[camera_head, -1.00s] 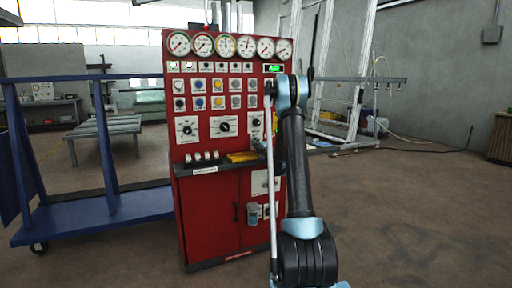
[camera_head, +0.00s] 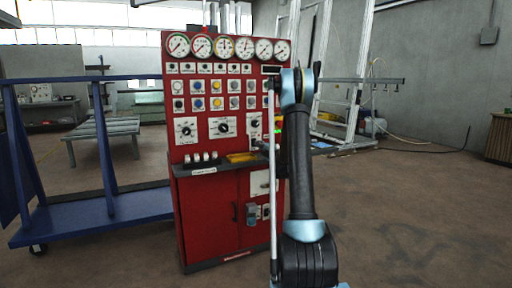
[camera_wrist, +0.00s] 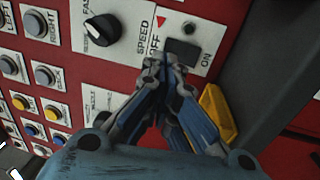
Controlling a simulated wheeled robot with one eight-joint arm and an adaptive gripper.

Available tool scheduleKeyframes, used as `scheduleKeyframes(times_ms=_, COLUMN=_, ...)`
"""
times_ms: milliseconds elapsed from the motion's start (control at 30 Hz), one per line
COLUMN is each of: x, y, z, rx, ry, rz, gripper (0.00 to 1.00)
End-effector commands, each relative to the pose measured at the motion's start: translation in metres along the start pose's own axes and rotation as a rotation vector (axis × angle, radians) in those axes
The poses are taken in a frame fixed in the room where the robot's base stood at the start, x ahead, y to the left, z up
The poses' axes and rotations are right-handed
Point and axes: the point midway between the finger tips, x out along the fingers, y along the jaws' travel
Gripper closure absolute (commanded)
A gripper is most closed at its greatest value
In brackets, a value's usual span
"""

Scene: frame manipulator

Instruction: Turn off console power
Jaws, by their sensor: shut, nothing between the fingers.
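The red console (camera_head: 210,225) stands in the middle of the head view, with gauges on top and knobs and buttons below. Its small display (camera_head: 271,69) is dark, and the row of lamps under the gauges looks unlit. In the wrist view a black power switch (camera_wrist: 183,50) sits on a white plate between the labels OFF and ON. My gripper (camera_wrist: 165,62) is shut and empty. Its fingertips are at the OFF side of the switch and overlap the plate's lower edge; I cannot tell whether they touch it. In the head view the gripper is mostly hidden behind my arm.
The speed knob (camera_wrist: 103,30) and several coloured buttons lie left of the switch in the wrist view. A yellow piece (camera_wrist: 217,110) rests on the console ledge, right of the fingers. A blue cart (camera_head: 90,225) stands left of the console. The floor at right is clear.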

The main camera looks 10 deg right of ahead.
Motion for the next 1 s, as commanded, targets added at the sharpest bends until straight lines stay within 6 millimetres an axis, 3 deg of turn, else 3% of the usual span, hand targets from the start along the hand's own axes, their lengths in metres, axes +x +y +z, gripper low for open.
scheduleKeyframes(times_ms=200, x=-0.038, y=0.011, z=-0.006, rx=0.0, ry=0.006, rz=0.0, gripper=1.0)
scheduleKeyframes(times_ms=400, x=-0.06, y=0.018, z=-0.006, rx=0.001, ry=0.007, rz=0.0, gripper=1.0)
scheduleKeyframes(times_ms=1000, x=-0.069, y=0.027, z=-0.005, rx=0.017, ry=-0.012, rz=0.002, gripper=1.0)
